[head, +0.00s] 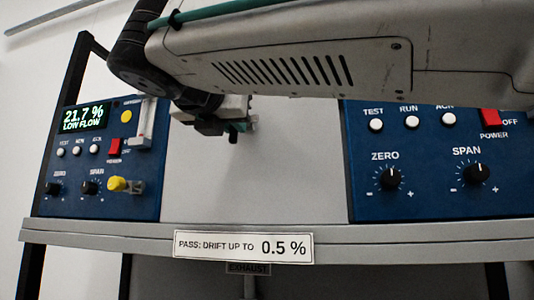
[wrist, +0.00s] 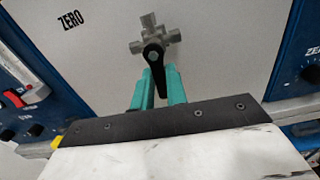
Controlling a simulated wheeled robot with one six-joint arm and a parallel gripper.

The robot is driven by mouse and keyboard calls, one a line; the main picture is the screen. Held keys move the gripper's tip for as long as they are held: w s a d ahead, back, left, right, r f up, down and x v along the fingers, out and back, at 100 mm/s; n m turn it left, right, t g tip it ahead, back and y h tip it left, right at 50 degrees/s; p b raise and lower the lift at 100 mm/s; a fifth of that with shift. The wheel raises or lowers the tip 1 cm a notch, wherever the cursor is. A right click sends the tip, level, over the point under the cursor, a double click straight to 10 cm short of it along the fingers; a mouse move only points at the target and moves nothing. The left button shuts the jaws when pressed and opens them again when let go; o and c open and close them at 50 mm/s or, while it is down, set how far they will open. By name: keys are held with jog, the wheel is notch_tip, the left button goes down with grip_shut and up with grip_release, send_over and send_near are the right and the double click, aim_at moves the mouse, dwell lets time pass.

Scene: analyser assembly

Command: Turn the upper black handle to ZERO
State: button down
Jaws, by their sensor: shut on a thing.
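The black handle (wrist: 154,52) sits on a grey metal valve (wrist: 148,20) on the pale panel in the wrist view. It points down in that picture, toward my gripper. The word ZERO (wrist: 70,20) is printed on the panel to the upper left of the valve. My gripper (wrist: 158,73) has its two teal fingers on either side of the handle's free end and is shut on it.
A blue analyser (head: 150,190) reading 21.7 % LOW FLOW stands left of the panel, with a yellow knob (head: 117,184) sticking out. Another blue analyser (head: 435,200) stands on the right. A grey shelf edge (head: 400,237) with a drift label (head: 244,247) runs below.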

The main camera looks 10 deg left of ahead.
jog(key=shift+w+a+r+m, duration=0.1)
jog(key=shift+a+r+m, duration=0.4)
jog(key=shift+m, duration=2.4)
jog(key=shift+s+a+r+m, duration=0.1)
jog(key=shift+a+r+m, duration=0.35)
jog(key=shift+m, duration=2.45)
jog(key=shift+w+a+r+m, duration=0.1)
jog(key=shift+a+r+m, duration=0.35)
jog(key=shift+m, duration=2.45)
jog(key=c, duration=1.4)
grip_release()
jog(key=s, duration=0.8)
jog(key=shift+a, duration=0.3)
